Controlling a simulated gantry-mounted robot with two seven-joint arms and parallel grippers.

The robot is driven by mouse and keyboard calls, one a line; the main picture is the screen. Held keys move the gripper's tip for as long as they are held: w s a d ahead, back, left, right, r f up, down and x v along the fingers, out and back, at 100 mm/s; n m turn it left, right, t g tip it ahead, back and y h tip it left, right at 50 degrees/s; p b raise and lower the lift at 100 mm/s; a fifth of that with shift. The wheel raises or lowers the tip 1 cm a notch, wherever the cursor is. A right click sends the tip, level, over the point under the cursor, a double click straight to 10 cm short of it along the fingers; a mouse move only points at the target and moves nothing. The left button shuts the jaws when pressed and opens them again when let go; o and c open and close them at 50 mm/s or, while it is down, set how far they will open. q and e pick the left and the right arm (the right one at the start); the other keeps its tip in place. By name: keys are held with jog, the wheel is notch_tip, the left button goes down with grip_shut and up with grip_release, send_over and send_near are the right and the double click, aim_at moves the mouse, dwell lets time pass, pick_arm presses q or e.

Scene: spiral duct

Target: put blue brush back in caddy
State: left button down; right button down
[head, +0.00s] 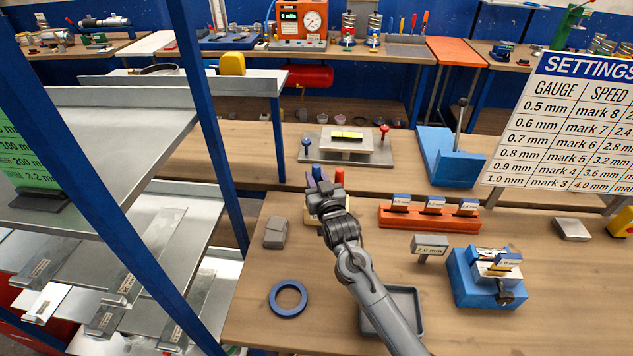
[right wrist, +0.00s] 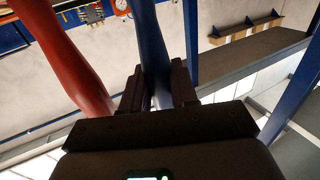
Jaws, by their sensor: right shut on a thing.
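My right gripper (head: 326,192) reaches over the middle of the workbench. In the right wrist view its two dark fingers (right wrist: 157,90) are shut on the blue brush (right wrist: 148,40), with the blue shaft running up between them. The top of the blue brush (head: 316,172) shows just beyond the gripper in the head view. A red brush (right wrist: 72,62) stands beside the left finger, outside the grip; its top (head: 339,176) shows right of the blue one. My left gripper is not in view.
An orange rack (head: 428,218) with labelled blocks is right of my gripper. A grey block (head: 276,232) and blue ring (head: 288,299) lie left. A grey tray (head: 408,297) is partly under my arm. Blue shelf posts (head: 208,120) stand at the left.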

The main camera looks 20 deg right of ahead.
jog(key=shift+f, duration=0.3)
jog(key=shift+f, duration=0.15)
jog(key=c, duration=0.9)
grip_release()
jog(key=shift+o, duration=0.2)
jog(key=shift+s+r, duration=0.2)
jog(key=shift+s, duration=0.2)
jog(key=s+p, duration=0.1)
jog(key=s, duration=1)
jog(key=shift+a, duration=0.4)
